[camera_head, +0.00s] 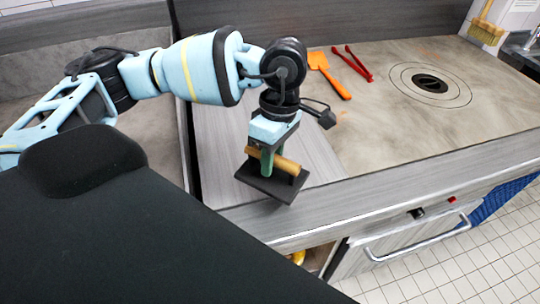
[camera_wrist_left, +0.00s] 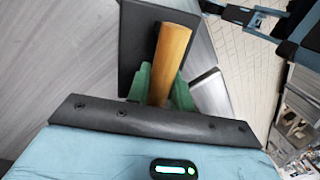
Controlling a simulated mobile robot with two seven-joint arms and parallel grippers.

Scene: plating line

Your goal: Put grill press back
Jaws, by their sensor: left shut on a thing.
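The grill press has a dark flat plate (camera_head: 268,187) and a tan wooden handle (camera_head: 285,164). My left gripper (camera_head: 267,163), with green fingers, is shut on the handle. The press is at the front of the counter, over or on the grey surface left of the griddle; I cannot tell if the plate touches it. In the left wrist view the handle (camera_wrist_left: 171,60) lies between the green fingers, with the dark plate (camera_wrist_left: 135,45) beyond it. My right gripper does not show.
The beige griddle (camera_head: 380,115) has a dark round opening (camera_head: 430,83). An orange spatula (camera_head: 330,76) and red tongs (camera_head: 354,64) lie near its back left. A brush (camera_head: 486,29) stands at the back right. A front ledge (camera_head: 390,180) runs along the counter.

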